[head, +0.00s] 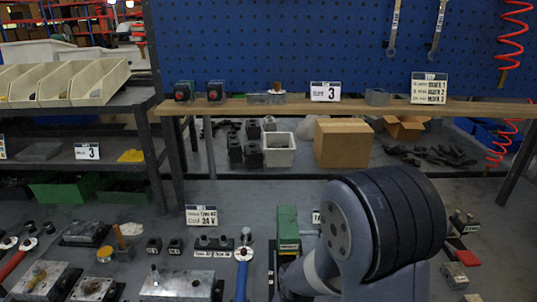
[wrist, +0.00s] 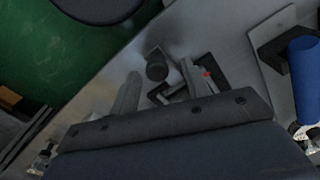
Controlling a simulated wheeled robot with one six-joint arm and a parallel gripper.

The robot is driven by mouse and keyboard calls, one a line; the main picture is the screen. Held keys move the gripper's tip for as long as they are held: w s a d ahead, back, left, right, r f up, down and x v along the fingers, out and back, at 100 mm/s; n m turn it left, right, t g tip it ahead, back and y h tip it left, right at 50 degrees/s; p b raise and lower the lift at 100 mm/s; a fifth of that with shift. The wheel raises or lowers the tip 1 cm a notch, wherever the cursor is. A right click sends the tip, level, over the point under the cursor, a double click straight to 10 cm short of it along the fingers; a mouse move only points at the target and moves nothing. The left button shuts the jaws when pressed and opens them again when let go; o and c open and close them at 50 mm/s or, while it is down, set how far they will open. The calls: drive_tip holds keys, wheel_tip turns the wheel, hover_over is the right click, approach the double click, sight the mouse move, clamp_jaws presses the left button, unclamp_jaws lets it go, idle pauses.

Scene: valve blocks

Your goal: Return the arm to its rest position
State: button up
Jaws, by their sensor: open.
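My gripper (wrist: 160,69) shows in the wrist view with its two grey fingers spread apart. A small dark round part (wrist: 157,71) appears between the fingers, seemingly beyond them on the grey surface; I see no contact. In the head view, my arm fills the right foreground, bent above the bench, and the gripper itself is hidden. Metal valve blocks stand at the front left of the bench, one (head: 40,280) at the left and a larger one (head: 178,286) nearer the middle.
A green block (head: 288,228) stands just left of my arm, and a blue-handled tool (head: 242,270) lies beside it. A shelf (head: 340,105) with sign cards crosses the back, with a cardboard box (head: 343,144) below. A green surface (wrist: 60,55) fills the wrist view's upper left.

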drive_tip(key=shift+s, duration=0.1)
drive_tip(key=shift+s, duration=0.3)
drive_tip(key=shift+r, duration=0.25)
wheel_tip(320, 180, up, 10)
wheel_tip(320, 180, down, 11)
drive_tip(key=shift+s+r, duration=0.1)
drive_tip(key=shift+r, duration=0.05)
drive_tip(key=shift+w+r, duration=0.15)
drive_tip(key=shift+w, duration=1.5)
drive_tip(key=shift+s+d, duration=0.1)
